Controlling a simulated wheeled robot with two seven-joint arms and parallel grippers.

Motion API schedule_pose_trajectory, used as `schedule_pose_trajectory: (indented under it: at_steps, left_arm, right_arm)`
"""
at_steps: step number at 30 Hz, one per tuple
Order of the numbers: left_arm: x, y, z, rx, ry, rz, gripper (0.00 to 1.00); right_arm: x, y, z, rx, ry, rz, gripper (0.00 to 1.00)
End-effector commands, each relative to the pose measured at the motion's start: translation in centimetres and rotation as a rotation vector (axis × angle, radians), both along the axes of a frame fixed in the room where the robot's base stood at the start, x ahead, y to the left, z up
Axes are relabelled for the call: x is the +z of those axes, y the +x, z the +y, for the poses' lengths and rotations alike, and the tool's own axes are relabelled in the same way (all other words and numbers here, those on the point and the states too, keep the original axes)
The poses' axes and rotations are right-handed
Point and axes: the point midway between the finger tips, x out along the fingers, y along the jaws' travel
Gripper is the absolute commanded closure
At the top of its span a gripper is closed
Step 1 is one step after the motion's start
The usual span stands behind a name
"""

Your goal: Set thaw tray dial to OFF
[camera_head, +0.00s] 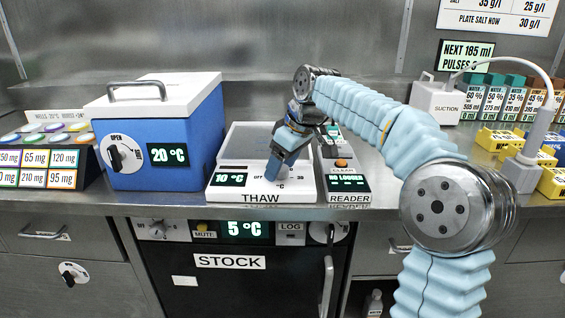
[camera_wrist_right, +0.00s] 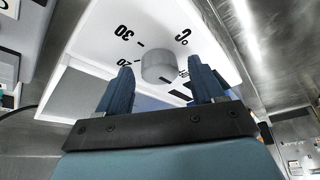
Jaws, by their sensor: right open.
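The white thaw tray (camera_head: 216,192) stands on the steel counter, labelled THAW, with a display reading 10 °C. My right gripper (camera_head: 280,172) points down over its front panel and hides the dial in the head view. In the right wrist view the dial (camera_wrist_right: 158,67) is a round, light grey knob on the white panel, with printed marks including 30, 20 and °C around it. My open right gripper (camera_wrist_right: 160,82) has one blue finger on each side of the knob, with gaps visible. I cannot tell where the dial points. My left gripper is not in view.
A blue cooler box (camera_head: 165,135) with its own dial stands left of the tray. The reader (camera_head: 347,182) is close on the right. The stock unit (camera_head: 230,262) is below the counter edge. A suction device (camera_head: 437,102) and bottle boxes stand at right.

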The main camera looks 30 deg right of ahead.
Motion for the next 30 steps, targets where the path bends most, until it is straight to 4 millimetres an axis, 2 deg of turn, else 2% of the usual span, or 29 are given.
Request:
schedule_pose_trajectory:
  at_steps: [4, 7, 18, 24, 30]
  left_arm:
    - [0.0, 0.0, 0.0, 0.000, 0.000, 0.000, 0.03]
    - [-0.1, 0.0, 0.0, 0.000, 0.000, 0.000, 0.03]
    - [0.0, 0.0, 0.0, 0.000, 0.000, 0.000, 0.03]
    - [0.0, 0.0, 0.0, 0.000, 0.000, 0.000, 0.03]
    - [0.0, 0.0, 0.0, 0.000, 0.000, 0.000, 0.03]
  right_arm:
    - [0.7, -0.2, -0.1, -0.001, 0.000, -0.004, 0.33]
    - [2.2, -0.7, -0.4, -0.001, 0.000, -0.004, 0.33]
    - [10.4, -3.8, -1.9, 0.000, -0.001, -0.004, 0.33]
    - [12.4, -4.6, -2.2, 0.000, 0.000, -0.001, 0.33]
    - [12.7, -4.8, -2.3, 0.000, 0.000, 0.000, 0.33]
